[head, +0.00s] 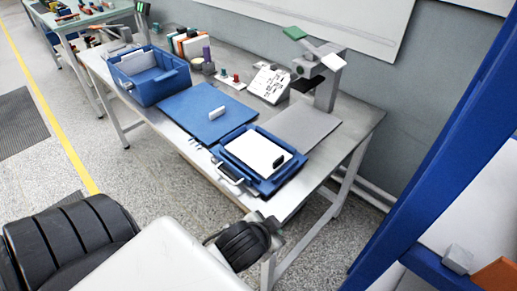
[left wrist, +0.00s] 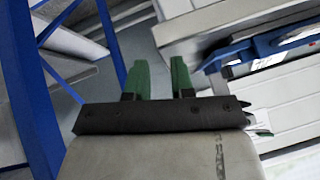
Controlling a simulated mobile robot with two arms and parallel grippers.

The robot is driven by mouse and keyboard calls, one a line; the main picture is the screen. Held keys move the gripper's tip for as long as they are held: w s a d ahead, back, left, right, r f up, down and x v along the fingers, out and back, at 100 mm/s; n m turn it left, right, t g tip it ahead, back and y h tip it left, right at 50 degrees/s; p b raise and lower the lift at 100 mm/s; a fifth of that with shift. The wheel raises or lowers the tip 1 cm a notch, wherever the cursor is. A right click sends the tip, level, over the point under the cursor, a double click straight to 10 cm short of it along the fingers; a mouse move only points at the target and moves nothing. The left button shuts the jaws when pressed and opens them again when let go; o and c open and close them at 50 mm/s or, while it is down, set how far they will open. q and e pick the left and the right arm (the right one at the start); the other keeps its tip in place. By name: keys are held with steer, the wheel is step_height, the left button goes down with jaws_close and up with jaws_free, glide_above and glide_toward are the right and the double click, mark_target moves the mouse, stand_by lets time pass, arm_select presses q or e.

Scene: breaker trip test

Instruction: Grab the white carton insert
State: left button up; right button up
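A flat white panel (head: 258,151) lies in a blue tray (head: 294,172) near the front right of the bench; a small black object rests on its right edge. A small white block (head: 217,112) stands on the blue mat. A white piece (head: 137,62) sits inside the blue bin at the bench's left. I cannot tell which of these is the carton insert. In the left wrist view, my left gripper (left wrist: 157,75) has two green fingers apart with nothing between them. It is away from these white things. I cannot make out my right gripper in either view.
The metal bench (head: 345,125) carries the blue bin (head: 160,88), the blue mat (head: 200,120), a grey stand (head: 327,90) and a sloped white panel (head: 269,84). A blue frame (head: 440,140) rises at right. The floor left of the bench is open.

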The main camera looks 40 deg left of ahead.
arm_select(q)
steer(key=w+d+r+m+t+h, duration=0.35)
steer(key=w+r+m+t, duration=0.25)
steer(key=w+r+t, duration=0.55)
steer(key=w+d+r+m+h, duration=0.3)
steer(key=d+r+m+h, duration=0.3)
steer(key=r+m+h, duration=0.35)
steer(key=m+g+y, duration=1.2)
steer(key=m+g, duration=0.7)
steer(key=g, duration=0.1)
glide_above(279, 158)
steer(key=shift+n, duration=0.25)
step_height(279, 158, down, 12)
steer(key=shift+d+f, duration=0.1)
steer(key=shift+d, duration=0.05)
steer(key=shift+s+f+p, duration=0.1)
steer(key=shift+f+p, duration=0.8)
steer(key=shift+f, duration=2.3)
arm_select(e)
steer(key=shift+w+d+r, duration=0.15)
steer(key=shift+d+r, duration=0.1)
steer(key=shift+r, duration=0.2)
steer(key=shift+w+d+r, duration=0.1)
steer(key=shift+d+r, duration=0.1)
steer(key=shift+r, duration=0.2)
